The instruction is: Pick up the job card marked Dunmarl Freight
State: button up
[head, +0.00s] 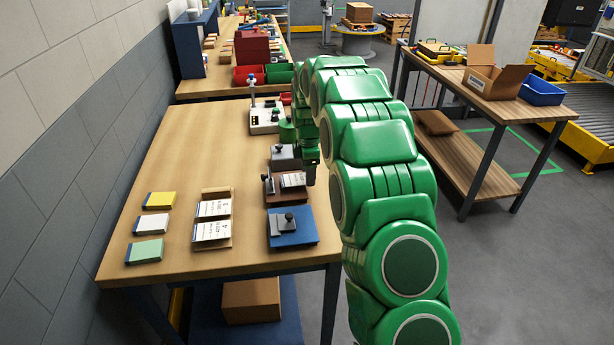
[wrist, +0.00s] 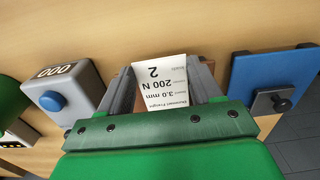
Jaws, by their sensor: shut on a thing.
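The job card marked Dunmarl Freight (wrist: 163,84) is white with dark print, upside down in the wrist view, and also reads 3.0 mm, 200 N and 2. My gripper (wrist: 160,68) is shut on it, with a grey finger on either side. In the head view a white card (head: 293,180) shows at a brown fixture (head: 284,196), beside my gripper (head: 308,173). My green arm hides part of that spot. I cannot tell whether the card is clear of the fixture.
A blue plate with a grey clamp (head: 305,236) lies nearer. A grey block (head: 284,152) and a white device (head: 264,124) stand beyond. A wooden holder (head: 226,243) has more cards. Yellow (head: 159,200), white (head: 151,223) and green (head: 145,251) pads lie left.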

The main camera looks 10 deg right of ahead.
notch_tip(320, 180, up, 2)
jog(key=shift+s, duration=0.1)
jog(key=shift+s+r, duration=0.5)
jog(key=s+r, duration=0.8)
jog(key=s, duration=0.4)
jog(key=shift+s+r, duration=0.25)
jog(key=shift+s, duration=0.15)
